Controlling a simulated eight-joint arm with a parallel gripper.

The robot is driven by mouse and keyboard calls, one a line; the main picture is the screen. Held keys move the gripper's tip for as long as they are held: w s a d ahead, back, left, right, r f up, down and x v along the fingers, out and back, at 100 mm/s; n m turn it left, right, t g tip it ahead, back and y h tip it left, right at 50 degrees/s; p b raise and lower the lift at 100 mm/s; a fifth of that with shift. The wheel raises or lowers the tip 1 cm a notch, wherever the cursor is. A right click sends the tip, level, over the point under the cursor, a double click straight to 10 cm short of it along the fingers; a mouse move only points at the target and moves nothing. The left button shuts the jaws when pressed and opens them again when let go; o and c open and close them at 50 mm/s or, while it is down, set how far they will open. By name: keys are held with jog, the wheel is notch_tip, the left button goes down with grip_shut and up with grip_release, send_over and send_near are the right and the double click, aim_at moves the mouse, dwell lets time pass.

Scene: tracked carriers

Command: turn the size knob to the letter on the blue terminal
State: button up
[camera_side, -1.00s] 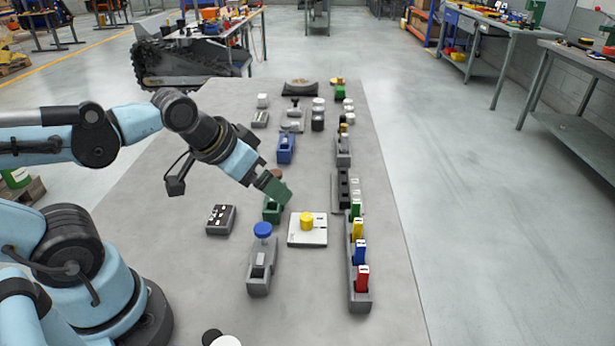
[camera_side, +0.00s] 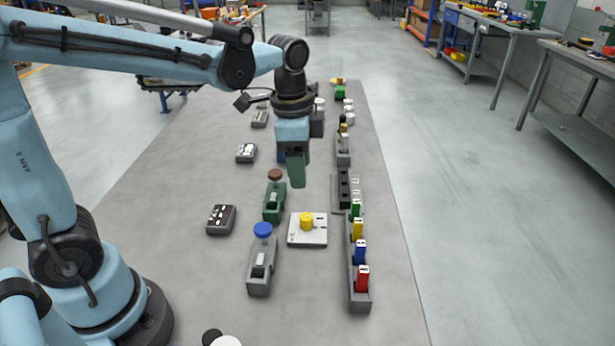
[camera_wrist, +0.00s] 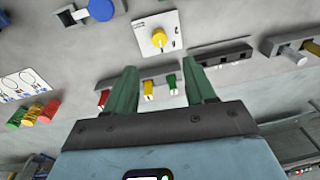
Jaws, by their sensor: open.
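The size knob (camera_side: 306,221) is yellow and sits on a square white plate (camera_side: 294,240) with small dark marks, too small to read. The knob also shows in the wrist view (camera_wrist: 159,38), beyond my fingertips. My gripper (camera_side: 297,183) points down above the table, behind the knob and apart from it. In the wrist view its two green fingers (camera_wrist: 161,72) are spread with nothing between them. What looks like the blue terminal (camera_side: 281,153) is mostly hidden behind my gripper in the side view; its letter cannot be seen.
A green holder (camera_side: 272,208) with a brown top and a grey holder (camera_side: 258,275) with a blue top (camera_side: 262,230) stand left of the plate. A grey rack (camera_side: 359,300) of coloured blocks runs along the right. A dark box (camera_side: 221,219) lies farther left.

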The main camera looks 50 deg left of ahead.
aim_at(307, 216)
jog(key=shift+m+g, duration=0.5)
jog(key=shift+m, duration=0.3)
jog(key=f, duration=0.4)
jog(key=w+f, duration=0.1)
jog(key=f, duration=0.8)
jog(key=shift+w+d, duration=0.2)
grip_shut()
